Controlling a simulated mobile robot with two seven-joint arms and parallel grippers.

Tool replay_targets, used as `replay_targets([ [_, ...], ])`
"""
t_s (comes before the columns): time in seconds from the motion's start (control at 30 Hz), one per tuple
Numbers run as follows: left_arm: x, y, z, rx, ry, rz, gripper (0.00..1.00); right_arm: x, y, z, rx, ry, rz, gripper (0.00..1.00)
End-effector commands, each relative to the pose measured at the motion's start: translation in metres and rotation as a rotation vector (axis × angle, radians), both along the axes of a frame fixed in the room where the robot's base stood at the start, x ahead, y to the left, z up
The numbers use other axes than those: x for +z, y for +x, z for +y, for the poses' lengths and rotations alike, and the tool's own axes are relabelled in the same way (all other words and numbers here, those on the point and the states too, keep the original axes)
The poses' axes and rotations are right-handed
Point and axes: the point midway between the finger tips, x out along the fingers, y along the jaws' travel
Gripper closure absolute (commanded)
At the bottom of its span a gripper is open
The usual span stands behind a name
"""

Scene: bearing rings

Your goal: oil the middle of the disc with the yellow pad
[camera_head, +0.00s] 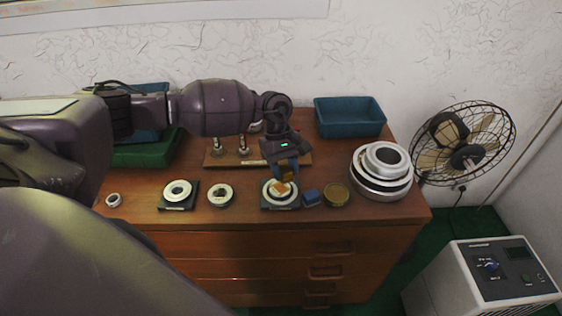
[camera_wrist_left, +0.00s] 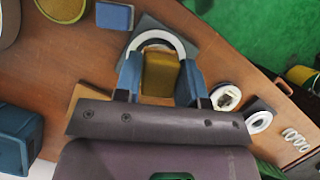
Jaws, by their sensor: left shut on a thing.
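The disc (camera_head: 270,199) is a pale ring on a dark square plate (camera_head: 266,206) at the middle front of the dresser top. Its white rim (camera_wrist_left: 150,36) also shows in the left wrist view. My left gripper (camera_head: 286,171) is shut on the yellow pad (camera_head: 287,174), a block between its blue fingers (camera_wrist_left: 160,80). The pad (camera_wrist_left: 160,72) is over the disc and hides most of its middle. An orange-tan square patch (camera_head: 281,188) shows at the disc's middle. I cannot tell whether the pad touches the disc. My right gripper is not in view.
A blue block (camera_head: 312,197) and a round yellow-topped tin (camera_head: 336,195) stand close right of the disc. A ring stack (camera_head: 376,190) is farther right. Rings (camera_head: 220,195) (camera_head: 178,191) lie to the left. A wooden peg rack (camera_head: 216,161) and bins (camera_head: 350,130) are behind.

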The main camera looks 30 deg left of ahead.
Motion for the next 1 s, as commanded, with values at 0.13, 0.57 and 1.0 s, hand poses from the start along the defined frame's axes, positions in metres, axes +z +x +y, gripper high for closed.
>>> replay_targets([
  [0.13, 0.015, 0.002, -0.004, 0.003, -0.001, -0.001, 0.82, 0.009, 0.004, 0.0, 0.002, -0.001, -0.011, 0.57],
  [0.57, 0.019, 0.002, -0.006, 0.006, -0.001, 0.001, 0.82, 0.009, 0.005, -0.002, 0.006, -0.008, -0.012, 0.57],
  [1.0, 0.023, 0.015, -0.034, -0.022, -0.005, -0.002, 0.82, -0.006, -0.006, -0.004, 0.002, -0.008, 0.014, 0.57],
])
